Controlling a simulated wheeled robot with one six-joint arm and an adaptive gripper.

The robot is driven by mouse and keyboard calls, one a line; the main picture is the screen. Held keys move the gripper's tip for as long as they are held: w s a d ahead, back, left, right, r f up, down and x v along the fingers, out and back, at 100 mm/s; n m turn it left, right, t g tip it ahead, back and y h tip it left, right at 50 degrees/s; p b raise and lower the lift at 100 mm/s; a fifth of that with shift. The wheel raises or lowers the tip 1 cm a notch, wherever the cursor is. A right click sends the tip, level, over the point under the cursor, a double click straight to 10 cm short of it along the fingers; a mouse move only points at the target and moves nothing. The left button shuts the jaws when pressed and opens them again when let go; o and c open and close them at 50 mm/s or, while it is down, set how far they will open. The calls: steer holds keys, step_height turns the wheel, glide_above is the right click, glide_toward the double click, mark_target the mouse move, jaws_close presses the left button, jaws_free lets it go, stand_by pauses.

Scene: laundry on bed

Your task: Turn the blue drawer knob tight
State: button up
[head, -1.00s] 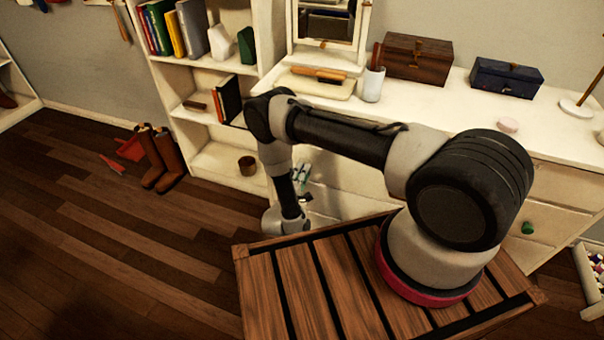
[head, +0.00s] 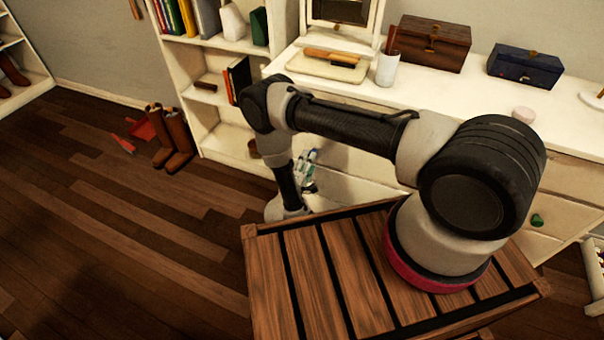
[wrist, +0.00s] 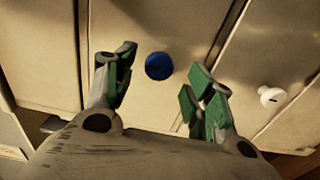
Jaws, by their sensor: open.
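The blue drawer knob (wrist: 159,66) is round and sits on a cream drawer front in the wrist view. My gripper (wrist: 157,88) is open, with green-padded fingers on either side of the knob in the picture. I see no finger touching the knob, and the gap between the fingers is empty. In the head view my gripper (head: 308,165) shows only partly behind my arm, by the dresser front. The blue knob is hidden in the head view.
A white knob (wrist: 271,96) is on the drawer front to the right. A green knob (head: 537,220) is at the dresser's right. A wooden box (head: 435,43), blue box (head: 525,67) and white cup (head: 387,69) stand on the dresser top (head: 455,98). Brown boots (head: 170,138) stand on the floor.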

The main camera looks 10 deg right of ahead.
steer(key=v, duration=0.8)
steer(key=shift+s, duration=0.15)
steer(key=shift+a, duration=0.1)
